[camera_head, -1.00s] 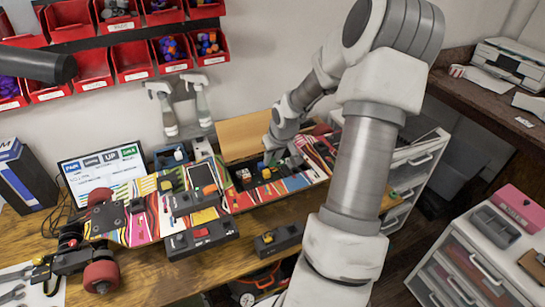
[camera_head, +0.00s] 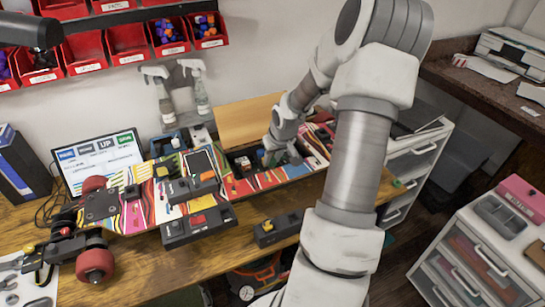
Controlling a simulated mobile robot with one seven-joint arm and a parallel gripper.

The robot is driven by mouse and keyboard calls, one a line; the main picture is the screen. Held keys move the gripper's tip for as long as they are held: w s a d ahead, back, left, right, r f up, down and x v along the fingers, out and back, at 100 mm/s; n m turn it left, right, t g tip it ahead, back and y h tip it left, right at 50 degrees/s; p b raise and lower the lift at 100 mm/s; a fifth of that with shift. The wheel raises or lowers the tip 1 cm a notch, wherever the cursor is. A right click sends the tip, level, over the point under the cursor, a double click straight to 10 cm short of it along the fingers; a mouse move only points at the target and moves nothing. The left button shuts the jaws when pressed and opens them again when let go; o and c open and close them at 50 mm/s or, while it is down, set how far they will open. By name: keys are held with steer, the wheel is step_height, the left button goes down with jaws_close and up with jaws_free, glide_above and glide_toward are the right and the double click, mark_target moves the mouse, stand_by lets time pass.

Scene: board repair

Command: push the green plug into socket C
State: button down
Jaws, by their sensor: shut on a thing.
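The long board (camera_head: 137,212) with colourful stripes lies across the wooden workbench, its open compartment towards the right. My gripper (camera_head: 270,159) is down at this compartment, at its right part. A small green piece, which looks like the green plug (camera_head: 266,157), shows at the fingertips, and my gripper is shut on it. The fingers and the arm hide most of the plug. I cannot make out socket C or its letter, nor whether the plug is seated in a socket or above one.
Black modules with coloured parts (camera_head: 198,226) and (camera_head: 279,229) lie along the board's front. Two spray bottles (camera_head: 163,100) and (camera_head: 200,93) and red bins (camera_head: 126,41) are behind. A screen (camera_head: 100,160) stands at the left. A drawer cabinet (camera_head: 480,255) is at the right.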

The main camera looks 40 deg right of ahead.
mark_target(273, 164)
steer(key=shift+f+b, duration=0.8)
steer(key=shift+f, duration=0.9)
stand_by(3.1)
steer(key=shift+c, duration=1.5)
jaws_free()
steer(key=shift+r, duration=0.2)
steer(key=shift+r+p, duration=1.35)
steer(key=shift+p, duration=0.2)
steer(key=shift+r, duration=0.1)
steer(key=shift+r+p, duration=2.65)
steer(key=shift+r, duration=0.25)
